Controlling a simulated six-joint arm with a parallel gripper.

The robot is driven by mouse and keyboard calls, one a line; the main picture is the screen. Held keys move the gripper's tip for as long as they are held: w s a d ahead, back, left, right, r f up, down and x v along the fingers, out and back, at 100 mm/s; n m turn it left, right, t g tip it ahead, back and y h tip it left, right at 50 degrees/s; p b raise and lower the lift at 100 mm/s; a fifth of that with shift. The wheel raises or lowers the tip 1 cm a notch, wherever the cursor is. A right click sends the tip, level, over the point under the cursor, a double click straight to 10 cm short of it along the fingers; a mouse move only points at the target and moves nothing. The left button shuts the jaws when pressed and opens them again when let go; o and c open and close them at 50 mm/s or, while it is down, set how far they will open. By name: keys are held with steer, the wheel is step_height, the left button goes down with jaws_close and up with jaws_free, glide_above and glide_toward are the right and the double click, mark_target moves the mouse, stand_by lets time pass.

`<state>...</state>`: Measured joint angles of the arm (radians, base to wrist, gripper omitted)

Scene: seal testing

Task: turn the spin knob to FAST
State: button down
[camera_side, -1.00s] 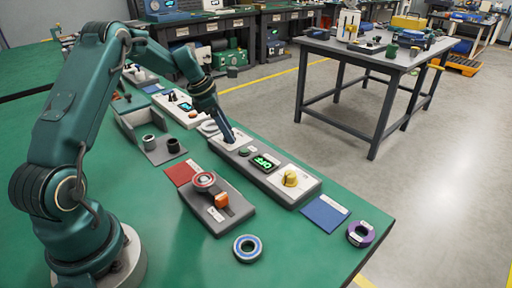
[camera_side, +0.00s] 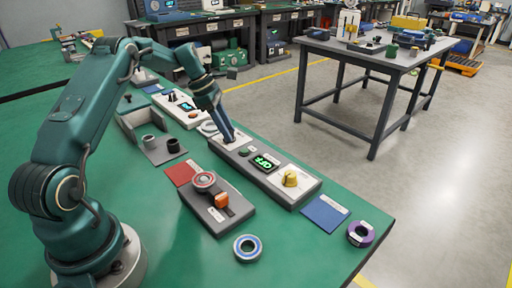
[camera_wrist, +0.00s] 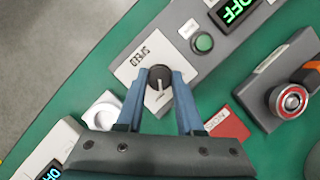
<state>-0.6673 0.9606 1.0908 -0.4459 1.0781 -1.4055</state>
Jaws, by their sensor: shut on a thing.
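The black knob (camera_wrist: 158,76) with a pale pointer line sits on a white plate (camera_wrist: 140,72) at one end of a grey panel (camera_side: 275,187). Lettering by the knob appears to read SPEED; no FAST mark is readable. My gripper (camera_wrist: 159,80) has its two blue fingers on either side of the knob, shut on it. In the side view my gripper (camera_side: 230,138) points down at the panel's far-left end and hides the knob. The panel's display (camera_side: 265,162) shows green OFF letters. A green button (camera_wrist: 204,43) lies between knob and display.
A yellow knob (camera_side: 290,178) stands at the panel's near-right end. A grey device with a red-ringed knob and orange switch (camera_side: 221,200) lies in front. A red card (camera_side: 181,172), a blue card (camera_side: 325,213) and a blue-rimmed ring (camera_side: 248,248) lie nearby.

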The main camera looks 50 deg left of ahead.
mark_target(221, 140)
steer(key=shift+m, duration=0.4)
steer(key=c, duration=0.5)
jaws_free()
steer(key=shift+c, duration=0.2)
steer(key=shift+v, duration=2.6)
steer(key=shift+w, duration=0.1)
